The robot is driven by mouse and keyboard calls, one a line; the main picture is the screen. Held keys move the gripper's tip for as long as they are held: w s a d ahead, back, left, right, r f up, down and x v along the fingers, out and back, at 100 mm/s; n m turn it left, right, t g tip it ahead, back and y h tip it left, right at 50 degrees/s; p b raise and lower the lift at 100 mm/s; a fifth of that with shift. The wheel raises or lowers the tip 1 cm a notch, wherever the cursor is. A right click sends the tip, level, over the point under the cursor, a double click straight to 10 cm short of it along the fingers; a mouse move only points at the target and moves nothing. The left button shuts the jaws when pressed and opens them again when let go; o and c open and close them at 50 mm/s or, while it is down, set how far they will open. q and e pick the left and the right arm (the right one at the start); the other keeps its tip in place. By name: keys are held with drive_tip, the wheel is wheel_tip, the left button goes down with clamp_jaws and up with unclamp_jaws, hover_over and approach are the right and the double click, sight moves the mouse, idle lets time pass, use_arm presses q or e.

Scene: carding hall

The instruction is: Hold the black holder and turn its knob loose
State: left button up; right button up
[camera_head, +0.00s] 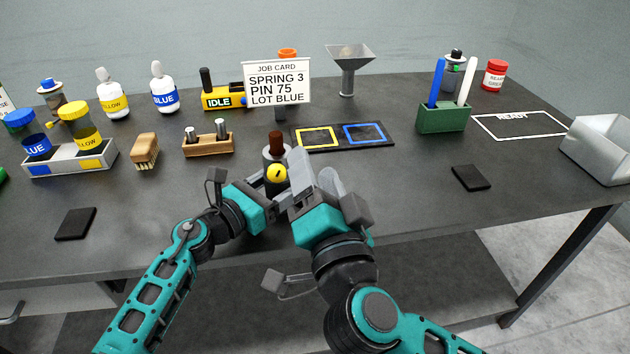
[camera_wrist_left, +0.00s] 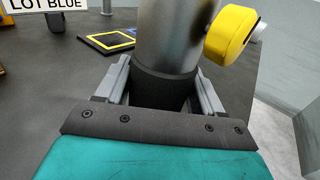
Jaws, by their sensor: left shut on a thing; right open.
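The black holder (camera_head: 275,151) stands upright near the table's middle, a grey cylinder with a dark brown top. In the left wrist view its grey body (camera_wrist_left: 178,35) meets a dark lower band between the fingers. Its yellow knob (camera_head: 277,173) faces the front in the head view and sticks out to the right in the left wrist view (camera_wrist_left: 231,33). My left gripper (camera_head: 279,200) is shut on the holder's dark lower part. My right gripper (camera_head: 311,168) is open, just right of the holder and knob; whether it touches the knob I cannot tell.
A job card (camera_head: 277,83) stands behind the holder, and a black tray (camera_head: 384,143) with yellow and blue frames lies behind the right gripper. A wooden block (camera_head: 208,147) and a brush (camera_head: 145,151) are to the left. A black pad (camera_head: 470,178) lies right, with clear table around it.

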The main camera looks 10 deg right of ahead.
use_arm(q)
drive_tip(key=shift+s+r, duration=0.3)
use_arm(e)
drive_tip(key=shift+s+d+r+t+h, duration=0.15)
drive_tip(key=shift+s+r+t+h, duration=0.15)
drive_tip(key=shift+s+r+t, duration=0.15)
drive_tip(key=shift+f, duration=0.1)
use_arm(q)
drive_tip(key=o, duration=1.6)
drive_tip(key=shift+f, duration=0.1)
drive_tip(key=shift+s+a, duration=0.1)
drive_tip(key=shift+a, duration=0.05)
